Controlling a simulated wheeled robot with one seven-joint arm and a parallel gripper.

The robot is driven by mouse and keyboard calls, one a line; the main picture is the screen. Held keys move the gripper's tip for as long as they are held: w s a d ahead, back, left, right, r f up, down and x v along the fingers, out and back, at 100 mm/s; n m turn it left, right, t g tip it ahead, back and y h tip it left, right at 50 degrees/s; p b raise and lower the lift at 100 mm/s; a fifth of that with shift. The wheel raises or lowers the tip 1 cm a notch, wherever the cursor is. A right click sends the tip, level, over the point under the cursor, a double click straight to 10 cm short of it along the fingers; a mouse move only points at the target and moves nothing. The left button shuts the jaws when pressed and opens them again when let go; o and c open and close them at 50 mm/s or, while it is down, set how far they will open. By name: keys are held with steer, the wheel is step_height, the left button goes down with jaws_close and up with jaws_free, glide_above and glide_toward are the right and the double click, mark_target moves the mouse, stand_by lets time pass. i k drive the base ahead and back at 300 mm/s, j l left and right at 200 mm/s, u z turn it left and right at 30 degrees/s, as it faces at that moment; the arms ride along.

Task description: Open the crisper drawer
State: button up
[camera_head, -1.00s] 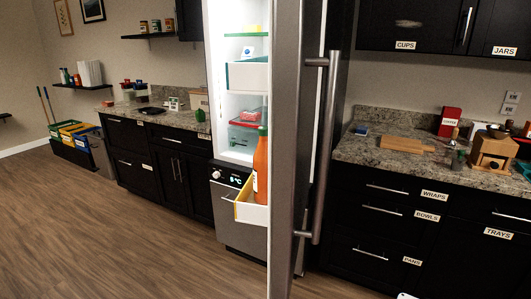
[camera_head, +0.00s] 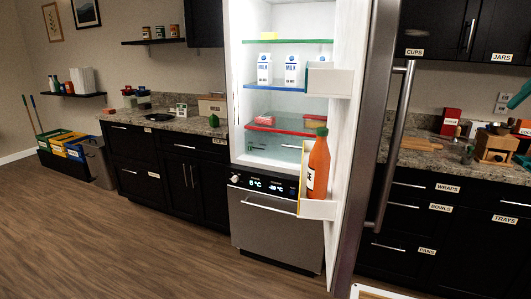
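The fridge (camera_head: 232,120) stands in the middle with its tall grey door (camera_head: 367,150) swung open to the right. Low inside it, under the red-edged shelf (camera_head: 285,131), is a pale translucent front (camera_head: 277,153) that looks like the crisper drawer; it appears shut, and its handle is too small to make out. The door bin (camera_head: 318,209) with an orange bottle (camera_head: 318,165) stands in front of its right side. My gripper is not in view.
A grey lower drawer (camera_head: 270,225) with a bar handle sits below the control panel (camera_head: 265,185). Milk cartons (camera_head: 292,70) stand on the blue-edged shelf. Counters flank the fridge on both sides. The wooden floor (camera_head: 150,240) in front is clear.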

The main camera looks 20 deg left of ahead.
mark_target(287, 145)
steer(key=j+u, duration=0.45)
steer(key=j, duration=1.05)
steer(key=i+j+z, duration=0.1)
steer(key=i+j, duration=0.45)
steer(key=j, duration=0.3)
steer(key=i+j+z, duration=0.25)
steer(key=i+j, duration=0.4)
steer(key=i+j+z, duration=0.2)
steer(key=i+j, duration=0.5)
